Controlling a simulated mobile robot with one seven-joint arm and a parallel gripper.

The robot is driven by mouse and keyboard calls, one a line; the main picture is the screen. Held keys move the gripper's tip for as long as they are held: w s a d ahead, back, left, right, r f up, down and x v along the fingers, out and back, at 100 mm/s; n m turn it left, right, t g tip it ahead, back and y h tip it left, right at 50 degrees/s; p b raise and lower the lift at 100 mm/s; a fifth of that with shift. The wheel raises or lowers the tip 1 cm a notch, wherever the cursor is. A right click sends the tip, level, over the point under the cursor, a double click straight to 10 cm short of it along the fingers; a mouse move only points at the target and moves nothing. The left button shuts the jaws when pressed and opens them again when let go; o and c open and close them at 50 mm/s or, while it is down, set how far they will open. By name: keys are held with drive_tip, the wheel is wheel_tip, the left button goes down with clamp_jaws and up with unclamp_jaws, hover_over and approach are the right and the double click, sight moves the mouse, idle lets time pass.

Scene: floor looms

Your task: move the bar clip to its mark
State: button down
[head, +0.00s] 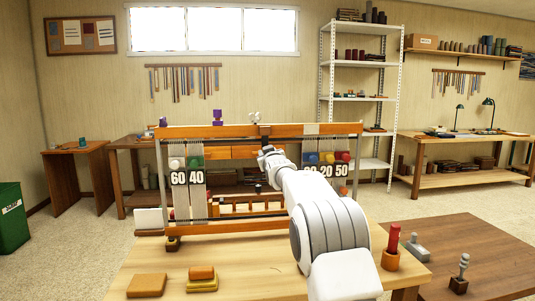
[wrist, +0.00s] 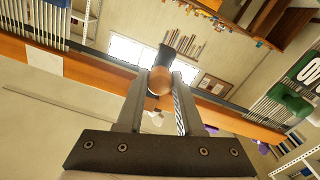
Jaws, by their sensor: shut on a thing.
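The bar clip, a dark piece with a round copper-brown knob (wrist: 161,82), sits between my gripper's fingers (wrist: 160,92) in the wrist view. My gripper is shut on the knob. In the head view my gripper (head: 267,150) reaches the front of the loom's wooden top bar (head: 210,131), with the dark clip (head: 265,130) at the bar. I cannot tell whether the clip touches the bar. A pale patch (head: 311,129), which looks like the mark, is on the bar to the right of the clip. It also shows at left in the wrist view (wrist: 43,56).
A purple piece (head: 217,117) and a white piece (head: 255,118) stand at the top bar left of my gripper. Numbered weights hang on both sides of the loom. Wooden blocks (head: 147,285) and a red peg in a cup (head: 391,260) stand on the front table.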

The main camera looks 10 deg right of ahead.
drive_tip(key=shift+r, duration=0.25)
drive_tip(key=c, duration=0.9)
unclamp_jaws()
drive_tip(key=o, duration=0.4)
drive_tip(key=shift+f, duration=0.2)
drive_tip(key=shift+c, duration=0.2)
drive_tip(key=shift+s, duration=0.1)
drive_tip(key=s, duration=1.7)
drive_tip(key=shift+s+f, duration=0.1)
drive_tip(key=shift+f, duration=0.05)
